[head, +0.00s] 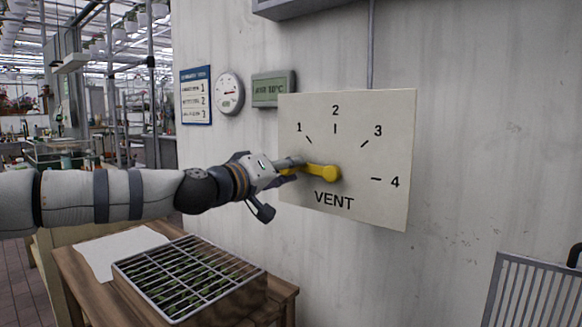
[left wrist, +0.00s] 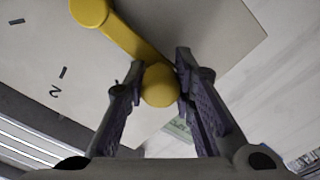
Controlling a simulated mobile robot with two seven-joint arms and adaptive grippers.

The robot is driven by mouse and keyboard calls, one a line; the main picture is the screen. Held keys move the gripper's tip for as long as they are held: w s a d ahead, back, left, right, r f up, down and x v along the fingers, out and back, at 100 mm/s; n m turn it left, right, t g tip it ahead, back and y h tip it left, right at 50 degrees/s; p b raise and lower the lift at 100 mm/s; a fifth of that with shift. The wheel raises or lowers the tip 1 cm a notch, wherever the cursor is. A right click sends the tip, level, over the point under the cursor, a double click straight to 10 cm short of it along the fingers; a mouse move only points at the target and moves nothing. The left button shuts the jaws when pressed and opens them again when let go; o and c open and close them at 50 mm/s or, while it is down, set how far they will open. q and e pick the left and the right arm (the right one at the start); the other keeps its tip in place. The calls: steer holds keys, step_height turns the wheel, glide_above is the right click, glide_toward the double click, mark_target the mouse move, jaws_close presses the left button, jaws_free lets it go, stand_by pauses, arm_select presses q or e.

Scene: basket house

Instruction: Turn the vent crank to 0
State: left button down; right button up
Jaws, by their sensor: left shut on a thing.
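The vent panel (head: 393,115) is a pale square plate on the wall, marked 1 to 4 with VENT below. The yellow crank (head: 327,173) has its hub low in the middle of the dial, and its arm points left, below the 1 mark. My left gripper (head: 287,170) is shut on the crank's outer end and hides the dial's left side; no 0 mark shows. In the left wrist view, the crank's round handle (left wrist: 158,86) sits between the two fingers of the gripper (left wrist: 158,92). My right gripper is out of view.
Below my left arm, a wooden table (head: 92,285) bears a gridded planter (head: 190,277). A grey slatted thing (head: 535,290) stands lower right.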

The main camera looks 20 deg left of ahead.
arm_select(q)
steer(key=shift+f+n, duration=0.4)
steer(key=shift+f, duration=0.2)
steer(key=c, duration=1.3)
jaws_free()
steer(key=shift+s+a, duration=0.15)
steer(key=shift+s, duration=0.2)
steer(key=v, duration=1.1)
steer(key=shift+s, duration=0.15)
